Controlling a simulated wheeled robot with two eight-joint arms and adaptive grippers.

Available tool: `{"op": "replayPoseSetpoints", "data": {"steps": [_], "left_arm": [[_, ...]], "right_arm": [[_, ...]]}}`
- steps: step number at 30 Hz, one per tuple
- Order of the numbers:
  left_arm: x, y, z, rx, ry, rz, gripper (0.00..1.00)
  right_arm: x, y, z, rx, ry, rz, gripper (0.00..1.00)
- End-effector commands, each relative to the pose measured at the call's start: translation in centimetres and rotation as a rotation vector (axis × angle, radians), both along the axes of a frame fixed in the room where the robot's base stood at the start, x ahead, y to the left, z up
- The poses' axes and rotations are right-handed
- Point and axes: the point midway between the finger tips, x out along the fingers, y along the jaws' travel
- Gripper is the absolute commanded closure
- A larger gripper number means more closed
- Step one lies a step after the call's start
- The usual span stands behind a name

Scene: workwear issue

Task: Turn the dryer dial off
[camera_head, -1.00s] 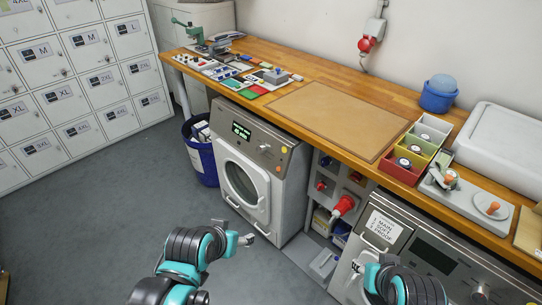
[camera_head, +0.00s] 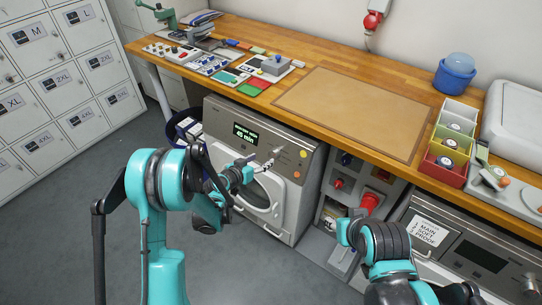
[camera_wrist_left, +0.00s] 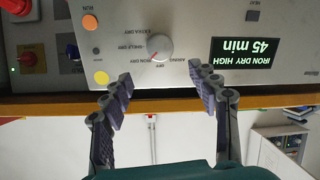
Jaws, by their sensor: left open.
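The dryer (camera_head: 235,185) is the grey machine under the wooden bench. Its display (camera_wrist_left: 245,50) reads "IRON DRY HIGH 45 min". The dial (camera_wrist_left: 159,47) is a round pale knob with a small red mark, ringed by labels. The mark seems to point towards IRON DRY; the exact setting is hard to read. My left gripper (camera_wrist_left: 161,84) is open, fingers apart, in front of the panel with the dial between and beyond the fingertips, not touching it. In the head view my left gripper (camera_head: 256,167) is before the dryer's panel. My right arm is at lower right; its fingers cannot be made out.
Orange and yellow buttons (camera_wrist_left: 101,79) sit beside the dial. The bench (camera_head: 335,143) edge overhangs just above the panel. A blue bin (camera_head: 184,130) is to the left.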

Motion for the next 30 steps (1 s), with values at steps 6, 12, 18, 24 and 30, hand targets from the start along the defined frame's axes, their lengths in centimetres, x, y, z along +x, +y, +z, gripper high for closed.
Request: {"op": "replayPoseSetpoints", "data": {"steps": [6, 12, 18, 24, 30], "left_arm": [[1.1, -0.8, -1.7, -0.008, -0.018, -0.005, 0.4], [3.7, -2.5, -3.1, -0.007, -0.018, -0.006, 0.4], [5.7, -3.8, -4.0, -0.008, -0.017, -0.004, 0.4], [6.4, -4.2, -4.2, -0.007, -0.018, -0.003, 0.4], [6.4, -4.2, -4.1, -0.008, -0.017, -0.003, 0.45]], "right_arm": [[0.0, 0.0, -0.4, 0.0, 0.0, 0.0, 0.6], [0.0, 0.0, -1.6, 0.0, 0.0, 0.0, 0.6], [0.0, 0.0, -2.3, 0.0, 0.0, 0.0, 0.6], [0.0, 0.0, -2.5, 0.0, 0.0, 0.0, 0.6], [0.0, 0.0, -2.4, 0.0, 0.0, 0.0, 0.6]]}}
